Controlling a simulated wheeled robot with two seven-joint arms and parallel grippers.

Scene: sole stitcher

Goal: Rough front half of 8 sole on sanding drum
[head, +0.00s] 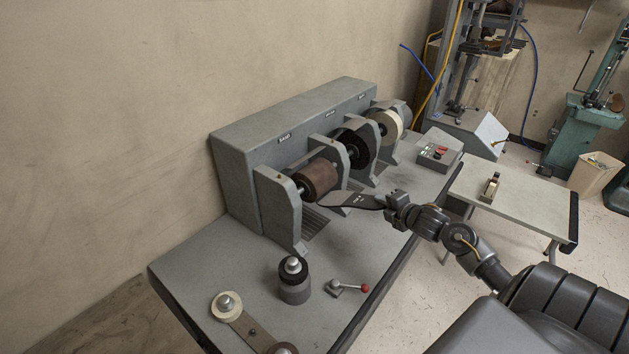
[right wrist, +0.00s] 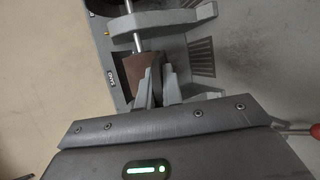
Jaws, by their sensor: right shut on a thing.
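The brown sanding drum (head: 318,180) sits on a shaft between grey guards at the near end of the machine, beside the SAND label. It also shows in the right wrist view (right wrist: 137,68). My right gripper (head: 388,206) is shut on the rear end of a dark sole (head: 360,202) and holds it out flat. The sole's front end points left and lies just below and right of the drum; its tip looks paler. I cannot tell whether they touch. In the right wrist view the gripper fingers (right wrist: 155,92) point at the drum. My left gripper is not in view.
A black brush wheel (head: 356,145) and a pale wheel (head: 388,126) stand farther along the machine. On the near bench are a dark cylinder (head: 294,283), a red-knobbed lever (head: 345,288) and a pale roller (head: 226,304). A side table (head: 520,208) stands at right.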

